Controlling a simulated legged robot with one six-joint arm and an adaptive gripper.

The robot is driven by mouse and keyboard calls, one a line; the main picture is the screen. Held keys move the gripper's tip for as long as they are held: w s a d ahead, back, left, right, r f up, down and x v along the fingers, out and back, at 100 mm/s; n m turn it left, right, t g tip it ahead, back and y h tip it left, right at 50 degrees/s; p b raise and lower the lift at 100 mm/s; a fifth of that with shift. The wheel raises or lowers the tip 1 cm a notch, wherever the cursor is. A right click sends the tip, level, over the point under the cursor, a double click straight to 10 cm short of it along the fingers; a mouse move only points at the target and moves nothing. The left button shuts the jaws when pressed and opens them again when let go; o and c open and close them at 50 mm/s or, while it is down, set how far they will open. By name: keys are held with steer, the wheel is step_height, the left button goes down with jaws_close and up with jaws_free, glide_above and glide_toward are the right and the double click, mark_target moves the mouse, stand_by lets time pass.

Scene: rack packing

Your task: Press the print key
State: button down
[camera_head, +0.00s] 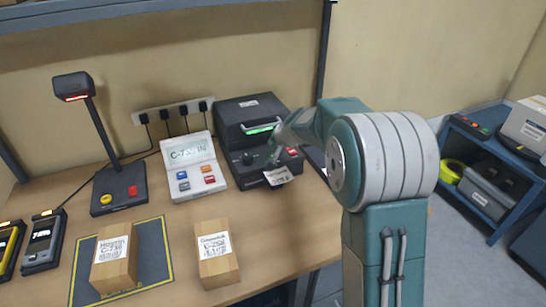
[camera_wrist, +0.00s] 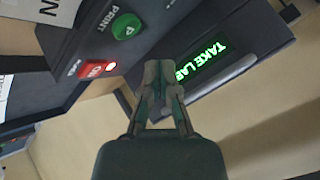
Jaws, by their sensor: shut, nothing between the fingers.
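The black label printer (camera_head: 240,108) stands at the back of the bench, its small display lit green. In the wrist view the green key marked PRINT (camera_wrist: 126,25) is in plain sight, with a red key (camera_wrist: 95,69) and a lit red lamp beside it. The display (camera_wrist: 201,61) shows green letters starting "TAKE LAB". A white printed label (camera_head: 278,176) sticks out at the printer's front. My gripper (camera_wrist: 162,75) is shut and empty, in front of the printer, its tips apart from the PRINT key in the picture. In the head view my gripper (camera_head: 274,156) partly hides the printer's front.
A white panel with coloured keys (camera_head: 189,152) stands left of the printer, beside a scanner on a post (camera_head: 96,115). Two cardboard boxes (camera_head: 114,262) (camera_head: 214,262) are on the bench, one on a yellow-edged mat (camera_head: 158,276). A blue shelf (camera_head: 477,140) is at the right.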

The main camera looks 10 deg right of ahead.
steer(key=shift+r, duration=1.35)
steer(key=s+a+r+n+g, duration=0.15)
steer(key=s+r, duration=0.25)
steer(key=s, duration=0.6)
steer(key=s+a+r+n, duration=0.15)
steer(key=s+r, duration=0.25)
steer(key=s, duration=0.5)
steer(key=s+d+f+n+g+h, duration=0.1)
steer(key=s, duration=1)
steer(key=s+d+f+n+h, duration=0.1)
steer(key=s+d, duration=0.1)
steer(key=s, duration=0.9)
steer(key=shift+s+f+n+g+h, duration=0.3)
steer(key=shift+g, duration=0.05)
